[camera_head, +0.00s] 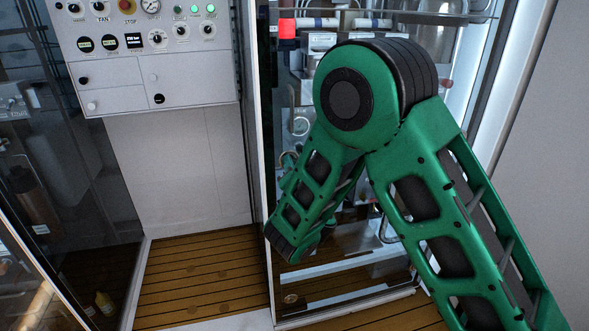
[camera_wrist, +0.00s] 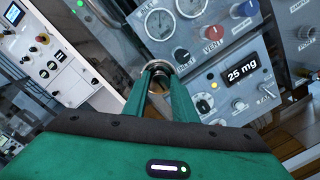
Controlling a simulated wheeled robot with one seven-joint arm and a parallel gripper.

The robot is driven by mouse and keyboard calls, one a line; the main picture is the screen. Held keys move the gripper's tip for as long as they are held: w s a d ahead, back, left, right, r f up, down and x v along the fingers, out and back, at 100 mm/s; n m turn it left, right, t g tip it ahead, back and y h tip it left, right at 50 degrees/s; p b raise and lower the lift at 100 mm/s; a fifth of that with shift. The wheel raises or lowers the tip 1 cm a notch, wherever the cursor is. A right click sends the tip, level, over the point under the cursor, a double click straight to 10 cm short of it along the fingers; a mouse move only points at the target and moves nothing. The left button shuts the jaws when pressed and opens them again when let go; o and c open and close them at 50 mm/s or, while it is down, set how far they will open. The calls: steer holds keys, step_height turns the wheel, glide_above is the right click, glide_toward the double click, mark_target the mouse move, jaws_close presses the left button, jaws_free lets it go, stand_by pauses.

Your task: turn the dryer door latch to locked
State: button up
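In the wrist view, the two green fingers of my gripper (camera_wrist: 160,75) reach forward with a narrow gap between them. A round metallic piece (camera_wrist: 157,64) shows at their tips; I cannot tell whether it is the door latch, or whether the fingers touch it. In the head view, my green arm crosses in front of the glass-fronted cabinet, and my gripper is hidden behind it. I cannot pick out the dryer door latch for sure in either view.
In the wrist view, an instrument panel (camera_wrist: 233,106) reading "25 mg" and gauges (camera_wrist: 160,24) stand close on the right. In the head view, a white control panel (camera_head: 150,52) hangs at the upper left. Wooden slatted floor (camera_head: 200,275) lies open below it.

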steer(key=shift+m, duration=0.4)
steer(key=m, duration=0.8)
steer(key=m+g, duration=0.1)
steer(key=m, duration=0.7)
steer(key=shift+w+d+f+y, duration=0.1)
steer(key=shift+d+f+y, duration=0.1)
steer(key=shift+y, duration=0.2)
steer(key=shift+m, duration=0.4)
steer(key=o, duration=1)
steer(key=shift+o, duration=0.2)
steer(key=shift+s, duration=0.2)
steer(key=v, duration=1)
steer(key=shift+s+r, duration=0.1)
